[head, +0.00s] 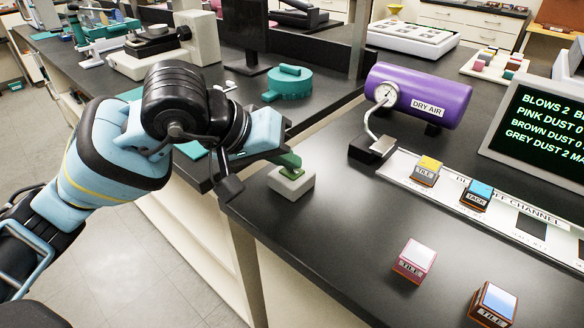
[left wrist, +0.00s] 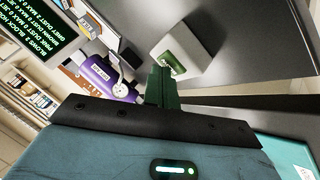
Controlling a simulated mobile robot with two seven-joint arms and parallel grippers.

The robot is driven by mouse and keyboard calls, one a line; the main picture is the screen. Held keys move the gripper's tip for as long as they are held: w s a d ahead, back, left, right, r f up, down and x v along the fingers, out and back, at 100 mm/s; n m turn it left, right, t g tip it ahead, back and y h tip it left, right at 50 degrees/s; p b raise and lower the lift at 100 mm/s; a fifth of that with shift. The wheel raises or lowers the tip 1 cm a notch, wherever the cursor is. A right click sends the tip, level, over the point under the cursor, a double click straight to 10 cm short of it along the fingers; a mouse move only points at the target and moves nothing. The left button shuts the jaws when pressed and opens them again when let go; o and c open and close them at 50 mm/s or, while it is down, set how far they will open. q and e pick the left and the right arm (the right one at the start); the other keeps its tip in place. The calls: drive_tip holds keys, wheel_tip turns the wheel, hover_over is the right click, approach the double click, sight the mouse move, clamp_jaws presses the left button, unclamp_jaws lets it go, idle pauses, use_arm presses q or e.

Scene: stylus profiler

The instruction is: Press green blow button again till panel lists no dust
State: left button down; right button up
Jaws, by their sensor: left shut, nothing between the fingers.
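The blow button is a green cap (left wrist: 176,64) on a small whitish block (head: 291,181) at the bench's near-left corner. In the left wrist view the block (left wrist: 190,42) lies just beyond my fingertips. My left gripper (head: 287,160) is shut and empty, its dark green fingers (left wrist: 160,86) reaching the button; I cannot tell whether they touch it. In the head view they hide most of the cap. The panel (head: 540,125) is cut off at right; it reads "BLOWS 2", "PINK DUST 0", "BROWN DUST 0", "GREY DUST 2". My right gripper is not in view.
A purple dry-air tank (head: 440,92) with a gauge stands behind, its hose running to a nozzle block (head: 372,148). A white channel strip (head: 400,165) holds yellow-topped (head: 427,168) and blue-topped (head: 477,193) blocks. Pink (head: 415,259) and brown (head: 494,302) blocks stand in front.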

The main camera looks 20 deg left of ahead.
sight(286, 173)
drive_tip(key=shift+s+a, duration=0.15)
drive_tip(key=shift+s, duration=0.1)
use_arm(q)
drive_tip(key=shift+r, duration=0.1)
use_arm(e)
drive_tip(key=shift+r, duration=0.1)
use_arm(q)
drive_tip(key=shift+r+p, duration=0.35)
drive_tip(key=shift+r, duration=0.3)
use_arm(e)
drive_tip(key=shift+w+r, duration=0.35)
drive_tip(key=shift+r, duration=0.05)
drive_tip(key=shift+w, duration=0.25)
use_arm(q)
wheel_tip(286, 173, up, 2)
drive_tip(key=shift+p, duration=0.75)
drive_tip(key=shift+r+p, duration=1)
drive_tip(key=shift+r, duration=0.55)
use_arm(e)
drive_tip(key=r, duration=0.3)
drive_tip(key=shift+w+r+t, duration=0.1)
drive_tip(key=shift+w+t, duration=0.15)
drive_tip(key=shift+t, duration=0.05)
